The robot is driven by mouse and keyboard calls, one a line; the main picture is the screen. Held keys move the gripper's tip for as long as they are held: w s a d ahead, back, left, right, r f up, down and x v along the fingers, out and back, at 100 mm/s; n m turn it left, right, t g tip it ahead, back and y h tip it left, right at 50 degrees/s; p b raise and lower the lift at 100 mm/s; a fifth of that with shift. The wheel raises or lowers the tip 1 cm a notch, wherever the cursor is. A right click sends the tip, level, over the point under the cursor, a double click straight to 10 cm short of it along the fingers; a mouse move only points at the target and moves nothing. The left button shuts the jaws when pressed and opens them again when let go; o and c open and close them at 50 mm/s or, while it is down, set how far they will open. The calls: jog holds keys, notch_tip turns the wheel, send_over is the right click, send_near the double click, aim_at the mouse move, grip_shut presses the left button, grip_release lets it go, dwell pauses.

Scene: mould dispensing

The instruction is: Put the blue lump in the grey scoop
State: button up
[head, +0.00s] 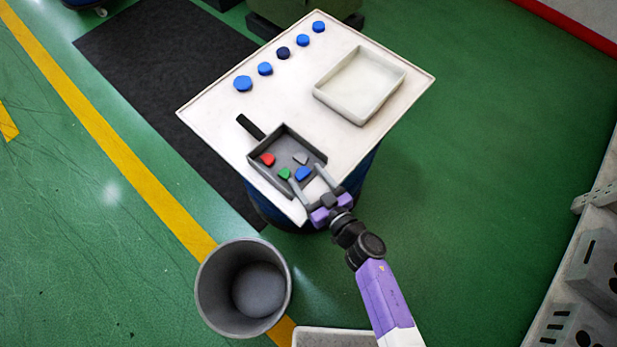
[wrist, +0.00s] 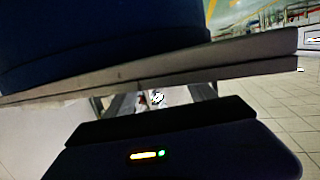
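The grey scoop (head: 262,180), a dark square pan with a black handle (head: 250,127), lies on the near part of the white table. The blue lump (head: 304,173) shows at the scoop's near right side, inside its outline. I cannot tell whether it rests on the floor of the scoop or is just above it. My gripper (head: 306,175) reaches in over the table's near corner with its fingers spread, one on each side of the blue lump. Contact with the lump is not clear. In the wrist view the table edge hides most of the fingers.
A red lump (head: 267,159), a green lump (head: 284,174) and a grey lump (head: 300,158) are in the scoop. A white tray (head: 335,106) stands on the table (head: 222,116) at right. Several blue discs (head: 243,83) line the back left. A grey bin (head: 206,292) stands on the floor.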

jog(key=shift+r, duration=0.1)
jog(key=shift+s+d+r, duration=0.1)
jog(key=shift+s+d, duration=0.05)
jog(key=shift+s, duration=0.1)
jog(key=p+v, duration=0.2)
jog(key=v, duration=0.9)
jog(key=shift+d, duration=0.2)
jog(key=shift+s+r, duration=0.1)
jog(key=s+d+r+m+h, duration=0.2)
jog(key=s+d+r+h, duration=0.1)
jog(key=s+d+r, duration=0.2)
jog(key=s+d+r+m+t+h, duration=0.1)
jog(key=s+d+r+m+h, duration=0.1)
jog(key=s+d+r, duration=0.3)
jog(key=s+d+r+m+t+h, duration=0.1)
jog(key=s+d+r+m+h, duration=0.2)
jog(key=s+r, duration=0.9)
notch_tip(320, 180, up, 3)
jog(key=d+h, duration=0.1)
jog(key=d, duration=0.1)
jog(key=shift+d, duration=0.25)
